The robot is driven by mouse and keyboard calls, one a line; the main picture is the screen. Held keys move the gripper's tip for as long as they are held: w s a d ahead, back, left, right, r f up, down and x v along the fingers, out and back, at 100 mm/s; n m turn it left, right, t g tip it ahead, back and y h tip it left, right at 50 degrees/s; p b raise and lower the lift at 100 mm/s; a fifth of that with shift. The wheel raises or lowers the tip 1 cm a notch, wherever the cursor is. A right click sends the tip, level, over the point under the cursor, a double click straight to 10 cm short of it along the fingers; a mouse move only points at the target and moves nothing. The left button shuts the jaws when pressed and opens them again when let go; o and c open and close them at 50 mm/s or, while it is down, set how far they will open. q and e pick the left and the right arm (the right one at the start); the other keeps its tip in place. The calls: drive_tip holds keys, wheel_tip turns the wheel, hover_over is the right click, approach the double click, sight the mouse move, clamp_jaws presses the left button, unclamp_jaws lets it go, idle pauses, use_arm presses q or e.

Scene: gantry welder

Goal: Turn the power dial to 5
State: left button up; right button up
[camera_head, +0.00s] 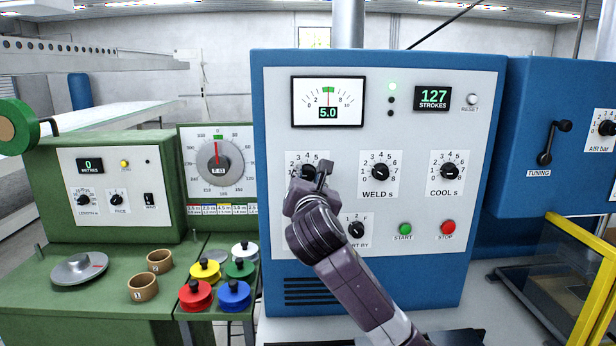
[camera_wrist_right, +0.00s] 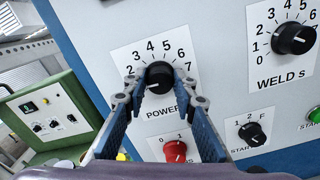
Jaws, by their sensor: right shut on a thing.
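The power dial (camera_head: 308,171) is a black round knob on the light front panel of the blue cabinet, partly hidden by my right gripper (camera_head: 314,180) in the head view. In the wrist view the power dial (camera_wrist_right: 159,75) has a scale of numbers around it and the label POWER below. My right gripper (camera_wrist_right: 158,86) is shut on the knob, one fingertip at each side. I cannot clearly read where the knob's pointer stands. The meter (camera_head: 328,102) above reads 5.0, with its needle upright in the green band. My left gripper is not in view.
The WELD dial (camera_head: 380,171) and COOL dial (camera_head: 448,171) are to the right. A start-by selector (camera_head: 356,230), green start button (camera_head: 405,229) and red stop button (camera_head: 448,227) are below. A red knob (camera_wrist_right: 175,150) is under the power dial.

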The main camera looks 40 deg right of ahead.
drive_tip(key=m+p, duration=0.1)
drive_tip(key=m, duration=0.4)
drive_tip(key=shift+p, duration=0.3)
drive_tip(key=m+p, duration=0.1)
drive_tip(key=m, duration=0.5)
drive_tip(key=shift+f, duration=0.1)
drive_tip(key=m, duration=0.6)
drive_tip(key=shift+m, duration=0.3)
drive_tip(key=m, duration=0.5)
drive_tip(key=shift+f, duration=0.1)
drive_tip(key=shift+m, duration=0.3)
drive_tip(key=o, duration=1.2)
drive_tip(key=shift+c, duration=0.2)
drive_tip(key=v, duration=1.2)
